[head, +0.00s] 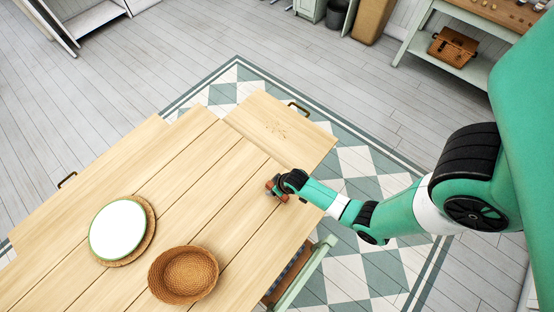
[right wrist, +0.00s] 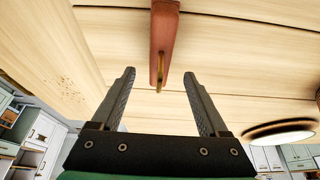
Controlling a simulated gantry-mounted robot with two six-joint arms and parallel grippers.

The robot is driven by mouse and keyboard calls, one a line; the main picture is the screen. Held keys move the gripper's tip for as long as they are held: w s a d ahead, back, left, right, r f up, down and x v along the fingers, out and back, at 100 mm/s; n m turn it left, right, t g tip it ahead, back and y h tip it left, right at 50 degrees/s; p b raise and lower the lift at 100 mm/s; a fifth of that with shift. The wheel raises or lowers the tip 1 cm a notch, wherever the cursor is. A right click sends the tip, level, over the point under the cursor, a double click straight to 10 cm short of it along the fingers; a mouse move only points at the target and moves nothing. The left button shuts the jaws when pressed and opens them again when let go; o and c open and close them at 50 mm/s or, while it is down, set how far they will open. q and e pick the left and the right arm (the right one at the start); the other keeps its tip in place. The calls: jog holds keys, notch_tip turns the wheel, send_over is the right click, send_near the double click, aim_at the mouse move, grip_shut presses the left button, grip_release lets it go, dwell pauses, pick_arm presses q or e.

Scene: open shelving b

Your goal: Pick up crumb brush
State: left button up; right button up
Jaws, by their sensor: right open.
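The crumb brush (right wrist: 164,40) shows in the right wrist view as a reddish-brown wooden piece with a small brass-coloured loop at its near end. In the head view a small reddish-brown part of it (head: 270,184) shows at the table's right side, mostly hidden by my gripper. My right gripper (right wrist: 160,74) is open. The brush's near end is in line with the gap between its fingers, with no finger visibly touching it. In the head view my right gripper (head: 281,189) is low over the table (head: 200,185). My left gripper is in neither view.
Crumbs (head: 275,127) lie on the table's far end leaf. A white plate (head: 117,228) on a woven mat (head: 150,242) and a wicker basket (head: 184,274) stand on the left and near parts. The tabletop between them and my right gripper is clear.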

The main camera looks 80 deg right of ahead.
jog(key=b+x, duration=0.2)
jog(key=x, duration=0.1)
jog(key=shift+f, duration=0.4)
jog(key=shift+w+d+f+b, duration=0.1)
jog(key=shift+f+b, duration=0.15)
jog(key=shift+b, duration=0.1)
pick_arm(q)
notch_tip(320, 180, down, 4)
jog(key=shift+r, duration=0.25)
pick_arm(e)
jog(key=shift+r, duration=0.15)
grip_shut()
